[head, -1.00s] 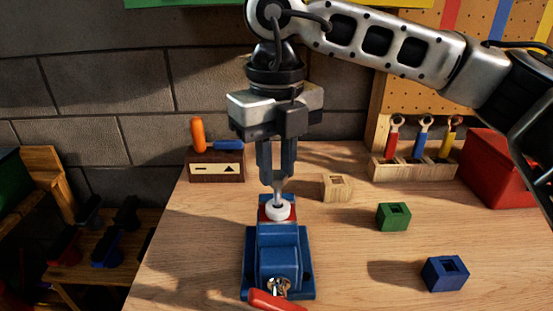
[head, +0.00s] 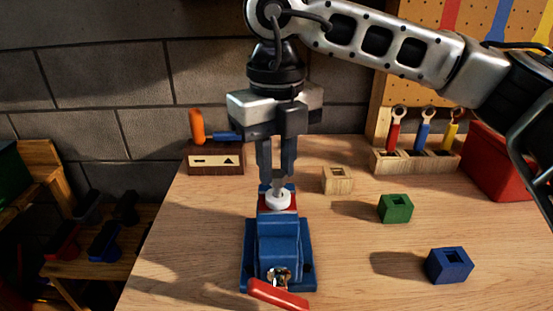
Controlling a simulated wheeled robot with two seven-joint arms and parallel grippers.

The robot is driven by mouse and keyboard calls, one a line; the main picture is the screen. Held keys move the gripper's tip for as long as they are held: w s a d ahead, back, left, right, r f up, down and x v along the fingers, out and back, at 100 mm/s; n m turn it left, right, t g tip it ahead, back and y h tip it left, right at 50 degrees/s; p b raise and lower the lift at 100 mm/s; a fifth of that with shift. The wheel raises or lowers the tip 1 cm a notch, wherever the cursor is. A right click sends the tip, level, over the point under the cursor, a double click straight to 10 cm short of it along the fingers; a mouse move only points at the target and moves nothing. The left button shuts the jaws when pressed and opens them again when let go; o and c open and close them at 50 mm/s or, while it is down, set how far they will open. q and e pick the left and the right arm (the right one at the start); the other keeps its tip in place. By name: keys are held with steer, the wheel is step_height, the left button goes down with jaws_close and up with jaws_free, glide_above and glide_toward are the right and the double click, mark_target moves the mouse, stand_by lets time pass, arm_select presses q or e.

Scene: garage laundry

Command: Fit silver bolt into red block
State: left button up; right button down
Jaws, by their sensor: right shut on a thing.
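My right gripper (head: 277,178) points straight down and is shut on the silver bolt (head: 278,189). A short length of the bolt shows between the fingertips and a white ring (head: 278,201). The bolt's lower end is hidden at the ring, so I cannot tell how deep it sits. The ring is on top of the red block (head: 292,203), whose red edge shows beside it. The red block sits in the blue vise (head: 279,240), mostly hidden by it. My left gripper is not in view.
A wooden block (head: 338,181), a green block (head: 395,209) and a blue block (head: 449,265), each with a square hole, stand to the right. The vise has a red handle (head: 278,296). A wrench rack (head: 410,160) and a red box (head: 497,165) stand at the back right.

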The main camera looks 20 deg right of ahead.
steer(key=shift+f+b, duration=0.35)
steer(key=shift+f, duration=0.15)
steer(key=shift+f+b, duration=0.4)
steer(key=shift+f, duration=0.05)
steer(key=c, duration=1.1)
jaws_free()
steer(key=shift+c, duration=0.2)
